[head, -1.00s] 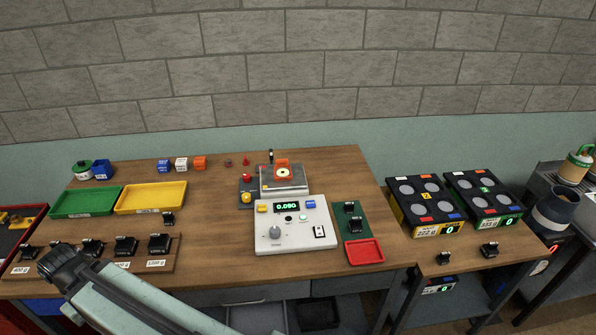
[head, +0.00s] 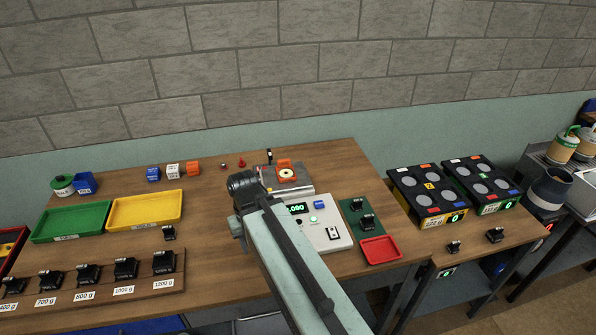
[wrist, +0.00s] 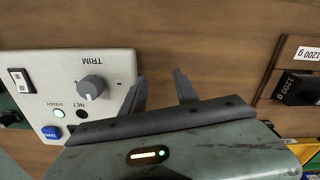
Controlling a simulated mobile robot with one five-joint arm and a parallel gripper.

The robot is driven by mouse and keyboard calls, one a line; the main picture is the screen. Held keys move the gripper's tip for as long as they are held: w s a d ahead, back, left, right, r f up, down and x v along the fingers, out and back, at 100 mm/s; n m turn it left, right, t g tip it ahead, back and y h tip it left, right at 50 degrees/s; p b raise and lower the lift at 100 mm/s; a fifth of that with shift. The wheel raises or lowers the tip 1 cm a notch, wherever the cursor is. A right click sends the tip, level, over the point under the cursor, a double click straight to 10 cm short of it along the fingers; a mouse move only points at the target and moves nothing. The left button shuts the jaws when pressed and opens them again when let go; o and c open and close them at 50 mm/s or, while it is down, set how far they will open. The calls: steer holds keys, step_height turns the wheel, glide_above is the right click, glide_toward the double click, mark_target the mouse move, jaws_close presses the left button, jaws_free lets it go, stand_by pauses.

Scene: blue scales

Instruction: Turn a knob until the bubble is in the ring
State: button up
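The scale (head: 298,190) stands at the back of the wooden table, with an orange-framed round yellowish spot (head: 287,174) on top; I cannot make out a bubble or ring there. Its white control box (head: 335,238) is in front, partly hidden by my arm. In the wrist view, a grey knob (wrist: 92,87) marked TRIM sits on the control box (wrist: 118,66). My gripper (wrist: 160,80) is open and empty, its fingers beside the box edge, apart from the knob. In the head view my arm hides the knob and the gripper fingers.
A green tray (head: 72,222) and a yellow tray (head: 146,210) lie at left. Labelled black weights (head: 125,268) line the front left. A red tray (head: 380,250) lies right of the control box. Bare table (head: 215,265) shows left of my arm.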

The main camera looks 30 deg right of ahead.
steer(key=shift+w+d+f, duration=0.1)
steer(key=shift+w+d, duration=0.05)
steer(key=shift+d, duration=0.1)
steer(key=o, duration=0.4)
steer(key=shift+a, duration=0.2)
steer(key=shift+d, duration=0.15)
